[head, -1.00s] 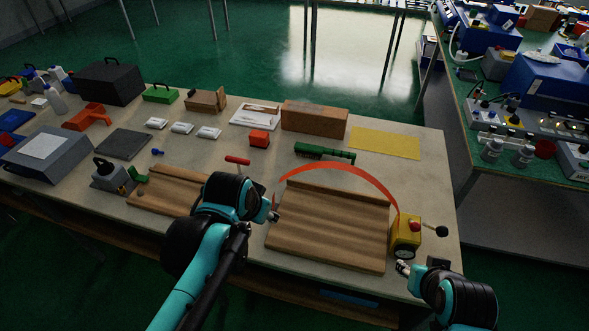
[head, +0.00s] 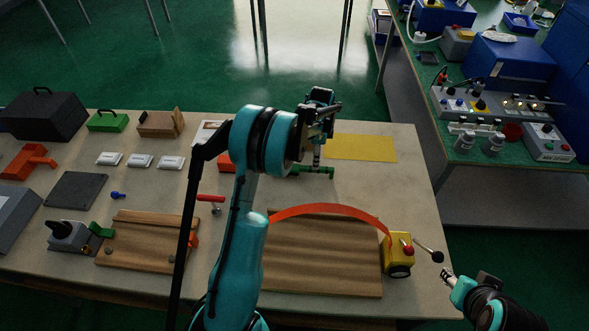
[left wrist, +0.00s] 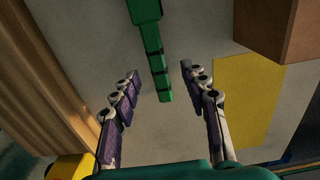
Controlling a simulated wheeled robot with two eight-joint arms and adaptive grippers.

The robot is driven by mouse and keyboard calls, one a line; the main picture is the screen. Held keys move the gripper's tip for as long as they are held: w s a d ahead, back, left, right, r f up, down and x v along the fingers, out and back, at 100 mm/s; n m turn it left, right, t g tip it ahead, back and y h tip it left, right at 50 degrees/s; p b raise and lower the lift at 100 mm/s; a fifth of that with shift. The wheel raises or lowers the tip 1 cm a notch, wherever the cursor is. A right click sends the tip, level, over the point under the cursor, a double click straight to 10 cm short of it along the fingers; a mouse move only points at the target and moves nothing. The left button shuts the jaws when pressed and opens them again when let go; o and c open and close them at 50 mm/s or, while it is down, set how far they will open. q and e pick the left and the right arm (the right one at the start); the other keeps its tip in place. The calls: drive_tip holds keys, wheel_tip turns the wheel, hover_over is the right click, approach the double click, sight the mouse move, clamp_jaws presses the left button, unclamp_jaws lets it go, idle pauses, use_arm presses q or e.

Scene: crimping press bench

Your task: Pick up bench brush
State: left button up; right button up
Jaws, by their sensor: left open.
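The green bench brush (head: 325,172) lies on the bench behind the right wooden board, partly hidden by my left arm and gripper. In the left wrist view the brush (left wrist: 152,50) runs from the top edge down between the fingers. My left gripper (head: 317,157) hangs over the brush, pointing down. My right gripper (head: 449,279) is beyond the bench's right edge, too small to tell open or shut.
A red curved strip (head: 330,210) arches over the wooden board (head: 320,260) to a yellow box (head: 397,255) with a lever. A yellow sheet (head: 360,148) lies right of the brush. A brown box (left wrist: 264,28) shows in the wrist view.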

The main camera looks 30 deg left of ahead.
sight(312, 170)
use_arm(q)
wheel_tip(312, 170, down, 2)
drive_tip(key=shift+a+f+b, duration=0.1)
drive_tip(key=shift+f+b, duration=0.05)
drive_tip(key=shift+b, duration=0.2)
drive_tip(key=f, duration=0.1)
drive_tip(key=f+b, duration=0.1)
drive_tip(key=f, duration=0.1)
drive_tip(key=f+b, duration=0.1)
drive_tip(key=shift+s+a+f, duration=0.2)
drive_tip(key=shift+s+a, duration=0.05)
drive_tip(key=shift+s, duration=0.15)
drive_tip(key=shift+f, duration=0.4)
drive_tip(key=shift+r, duration=0.15)
drive_tip(key=shift+c, duration=0.9)
clamp_jaws()
